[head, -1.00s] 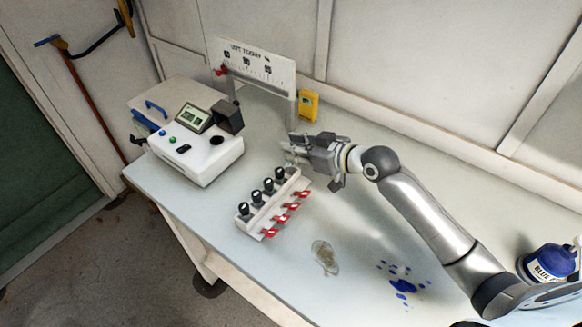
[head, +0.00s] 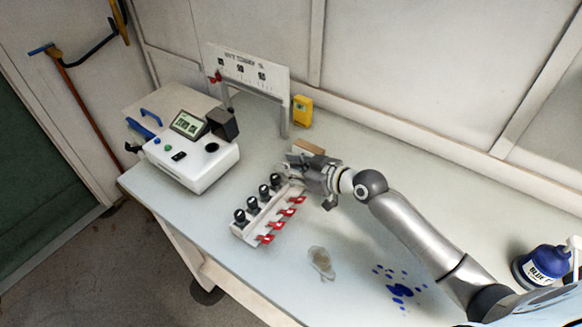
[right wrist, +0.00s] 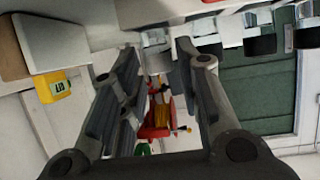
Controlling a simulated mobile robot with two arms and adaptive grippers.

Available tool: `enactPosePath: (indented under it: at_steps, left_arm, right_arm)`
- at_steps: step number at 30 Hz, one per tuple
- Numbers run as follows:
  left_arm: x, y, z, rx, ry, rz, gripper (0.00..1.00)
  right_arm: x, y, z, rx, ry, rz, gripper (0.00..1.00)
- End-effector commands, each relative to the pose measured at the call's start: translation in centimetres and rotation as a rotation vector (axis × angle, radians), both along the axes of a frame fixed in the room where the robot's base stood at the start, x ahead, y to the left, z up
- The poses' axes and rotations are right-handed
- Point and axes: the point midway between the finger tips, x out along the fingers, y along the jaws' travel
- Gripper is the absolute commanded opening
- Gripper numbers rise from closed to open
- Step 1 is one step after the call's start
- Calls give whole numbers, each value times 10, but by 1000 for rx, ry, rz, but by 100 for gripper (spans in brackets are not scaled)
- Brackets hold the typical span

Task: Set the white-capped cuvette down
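My right gripper (head: 290,165) is at the far right end of the white rack (head: 265,217), with its fingers pointing left. The rack has several black knobs (head: 252,204) along one side and red tabs (head: 277,224) along the other. I cannot make out the white-capped cuvette in either view; the gripper covers part of the rack's far end. My left gripper is not in view.
A white instrument (head: 200,165) with a screen stands left of the rack. Behind are a sign on posts (head: 247,70), a yellow device (head: 302,111) and a brown block (head: 308,147). A clear puddle (head: 321,262), blue spots (head: 400,290) and a blue bottle (head: 540,265) are at front right.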

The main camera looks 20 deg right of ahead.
Motion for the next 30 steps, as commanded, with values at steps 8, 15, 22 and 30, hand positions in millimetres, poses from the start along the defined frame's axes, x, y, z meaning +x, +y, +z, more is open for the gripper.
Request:
enactPosePath:
  at_steps: [8,15,22,30]
  left_arm:
    - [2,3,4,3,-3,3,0]
    - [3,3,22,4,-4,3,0]
    - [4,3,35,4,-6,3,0]
    - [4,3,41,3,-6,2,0]
  right_arm:
    - [0,0,5,1,0,0,31]
    - [-31,-21,20,-5,3,0,31]
    - [-66,-44,37,-4,3,1,31]
    - [-88,-59,47,-1,1,0,31]
